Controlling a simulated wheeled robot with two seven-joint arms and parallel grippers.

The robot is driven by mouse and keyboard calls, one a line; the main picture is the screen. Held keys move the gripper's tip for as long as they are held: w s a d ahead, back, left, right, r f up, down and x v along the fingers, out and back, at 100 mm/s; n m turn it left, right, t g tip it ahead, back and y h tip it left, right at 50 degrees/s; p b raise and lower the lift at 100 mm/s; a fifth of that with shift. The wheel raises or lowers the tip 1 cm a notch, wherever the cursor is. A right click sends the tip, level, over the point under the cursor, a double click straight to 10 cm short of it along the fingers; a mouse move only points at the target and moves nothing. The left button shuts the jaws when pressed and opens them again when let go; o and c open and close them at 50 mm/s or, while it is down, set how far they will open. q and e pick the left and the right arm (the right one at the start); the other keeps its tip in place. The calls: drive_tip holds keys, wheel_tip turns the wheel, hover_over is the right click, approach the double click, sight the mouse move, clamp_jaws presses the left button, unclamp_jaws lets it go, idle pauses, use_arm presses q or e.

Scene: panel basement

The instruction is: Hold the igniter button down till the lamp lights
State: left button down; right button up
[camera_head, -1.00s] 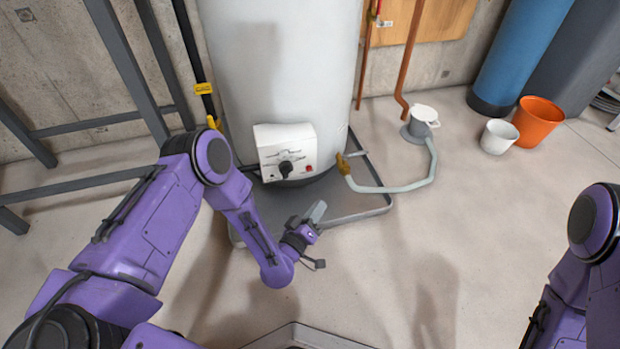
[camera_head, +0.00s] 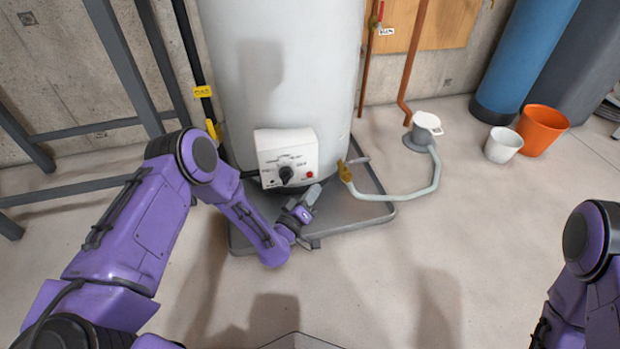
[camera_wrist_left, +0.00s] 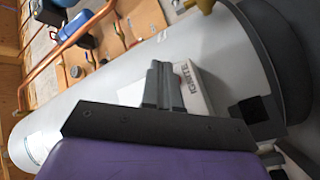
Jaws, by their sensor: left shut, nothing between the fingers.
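The white control box (camera_head: 268,145) sits low on the front of the pale tank. It carries a black knob (camera_head: 287,173) and a small red button (camera_head: 309,175) at its lower right. My left gripper (camera_head: 312,193) is shut and empty, just below and in front of the button; I cannot tell whether it touches the box. I cannot make out a lit lamp. My right gripper is out of frame.
The tank (camera_head: 300,70) stands on a grey drip tray (camera_head: 350,220). A brass valve (camera_head: 345,171) and pale hose (camera_head: 400,195) lie right of the box. A white bucket (camera_head: 503,145) and an orange one (camera_head: 541,130) stand farther right. The floor in front is clear.

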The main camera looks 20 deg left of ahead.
use_arm(q)
drive_tip(key=shift+w+a, duration=0.5)
drive_tip(key=shift+w, duration=0.3)
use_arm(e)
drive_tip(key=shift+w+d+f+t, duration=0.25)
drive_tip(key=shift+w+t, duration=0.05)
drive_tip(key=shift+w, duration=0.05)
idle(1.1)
use_arm(q)
drive_tip(key=shift+w+a, duration=0.25)
drive_tip(key=shift+w, duration=0.1)
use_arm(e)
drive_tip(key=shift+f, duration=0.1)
use_arm(q)
drive_tip(key=shift+w+a+b, duration=0.25)
drive_tip(key=shift+w+b, duration=0.1)
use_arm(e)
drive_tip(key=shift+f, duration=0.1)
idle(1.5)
use_arm(q)
drive_tip(key=shift+s, duration=0.1)
idle(1.6)
drive_tip(key=shift+s+d+p, duration=0.35)
drive_tip(key=shift+s+d, duration=0.15)
drive_tip(key=shift+s, duration=0.15)
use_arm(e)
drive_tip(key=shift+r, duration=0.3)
